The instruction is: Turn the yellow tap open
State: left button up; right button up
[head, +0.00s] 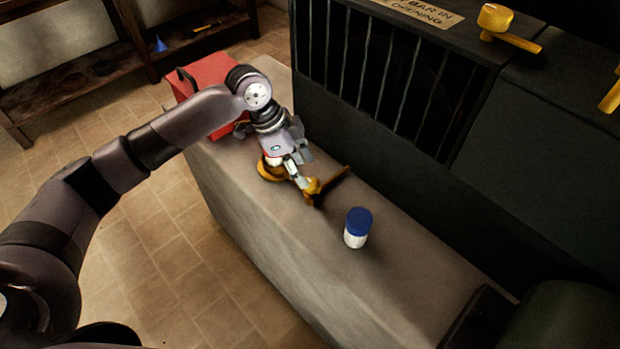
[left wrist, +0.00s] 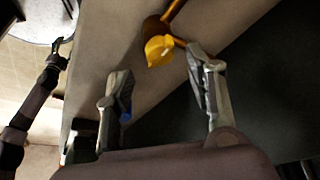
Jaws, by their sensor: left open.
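The yellow tap (head: 312,188) sits on the grey ledge, its brass-coloured body partly covered by my left gripper in the head view. In the left wrist view its bright yellow part (left wrist: 158,50) lies just beyond the gap between the fingertips, with a brass stem behind it. My left gripper (head: 297,172) reaches down to the tap from the far left. Its two fingers are spread apart, with nothing held between them in the left wrist view (left wrist: 160,68). Whether a finger touches the tap is unclear. Another arm of mine, probably the right, shows at the left of the left wrist view (left wrist: 57,55).
A white jar with a blue lid (head: 357,228) stands on the grey ledge (head: 270,225) near the tap. A red box (head: 205,75) is behind my arm. A dark machine with a barred opening (head: 390,75) and yellow handles (head: 495,18) rises behind the ledge.

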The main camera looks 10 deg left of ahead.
aim_at(313, 183)
pick_arm(q)
jog(key=x, duration=0.5)
jog(key=shift+f, duration=0.1)
jog(key=shift+c, duration=0.6)
jog(key=c, duration=1)
jog(key=shift+r+p, duration=0.2)
jog(key=shift+p, duration=0.3)
jog(key=n+t+y+p, duration=0.1)
jog(key=n+p, duration=0.3)
jog(key=p, duration=0.2)
jog(key=n+t+y+p, duration=0.1)
jog(key=n+p, duration=0.3)
jog(key=p, duration=0.2)
jog(key=n+t+p, duration=0.1)
jog(key=n+p, duration=0.3)
jog(key=p, duration=0.1)
jog(key=shift+s+d+r+y+p, duration=0.2)
jog(key=shift+d+y+p, duration=0.1)
jog(key=shift+y+p, duration=0.1)
jog(key=n+p, duration=0.1)
jog(key=n+y+p, duration=0.1)
jog(key=shift+d+f+n+t, duration=0.1)
jog(key=shift+f+n+t, duration=0.05)
jog(key=shift+n+t, duration=0.15)
jog(key=shift+f+n+y+p, duration=0.15)
jog(key=shift+n+y+p, duration=0.6)
jog(key=shift+n, duration=0.95)
